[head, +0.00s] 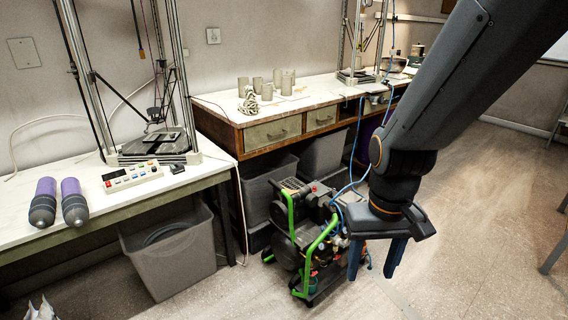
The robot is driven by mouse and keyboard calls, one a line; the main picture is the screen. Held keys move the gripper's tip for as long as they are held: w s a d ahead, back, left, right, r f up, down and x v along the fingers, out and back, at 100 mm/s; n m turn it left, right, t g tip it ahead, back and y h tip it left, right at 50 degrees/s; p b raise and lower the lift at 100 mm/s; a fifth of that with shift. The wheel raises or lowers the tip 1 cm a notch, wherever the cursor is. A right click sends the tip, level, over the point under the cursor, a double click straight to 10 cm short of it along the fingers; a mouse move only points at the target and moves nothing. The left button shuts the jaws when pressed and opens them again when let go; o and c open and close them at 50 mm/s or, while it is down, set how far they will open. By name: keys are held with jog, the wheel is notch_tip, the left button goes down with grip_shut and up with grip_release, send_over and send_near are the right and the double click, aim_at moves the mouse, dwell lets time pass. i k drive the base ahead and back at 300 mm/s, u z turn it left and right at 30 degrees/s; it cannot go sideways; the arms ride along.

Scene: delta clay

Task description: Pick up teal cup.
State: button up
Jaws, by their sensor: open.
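Several grey-beige cups or cylinders (287,84) stand on the back workbench, too small to tell apart well. My gripper (374,272) hangs down at the right of centre, its two blue fingers apart with nothing seen between them. It is in front of the floor and well away from both bench tops in the picture.
A green-framed compressor (312,240) with blue hoses stands left of my gripper. A grey bin (172,255) is under the left table, which holds two purple-and-black bottles (73,200) and a control box (130,176).

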aim_at(314, 280)
jog(key=z, duration=0.55)
jog(key=k, duration=1.3)
jog(key=u, duration=0.15)
jog(key=i, duration=1.75)
jog(key=z, duration=0.65)
